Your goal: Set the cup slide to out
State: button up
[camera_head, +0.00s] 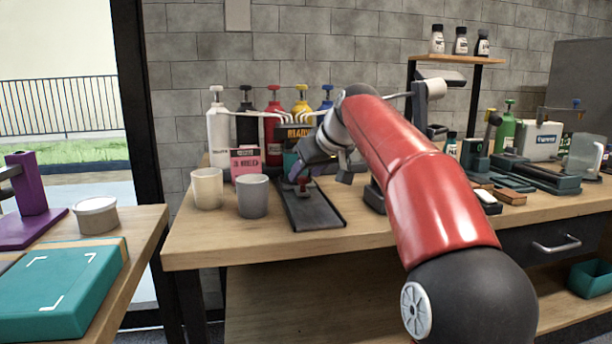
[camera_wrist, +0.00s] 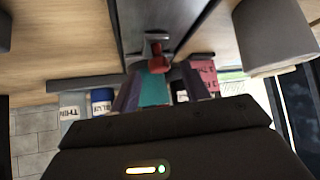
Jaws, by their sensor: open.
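The cup slide is a dark flat track (camera_head: 318,212) on the workbench, running from the dispenser toward the front edge. A small red knob (camera_head: 303,182) stands on it near its far part. In the wrist view the track (camera_wrist: 188,18) runs up the middle, and the red knob (camera_wrist: 157,58) on a grey mount shows close ahead of the fingers. My gripper (camera_wrist: 160,90) is open, with one finger on each side of the knob's line; I cannot tell whether it touches the knob. My arm and hand partly hide the slide's far end in the head view.
Two cups, cream (camera_head: 207,187) and grey (camera_head: 252,196), stand left of the slide. Several pump bottles (camera_head: 274,118) and a pink card box (camera_head: 246,162) stand behind. The bench front (camera_head: 285,250) is bare. Dark green equipment (camera_head: 535,175) stands at right.

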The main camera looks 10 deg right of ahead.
jog(key=shift+x, duration=0.75)
grip_shut()
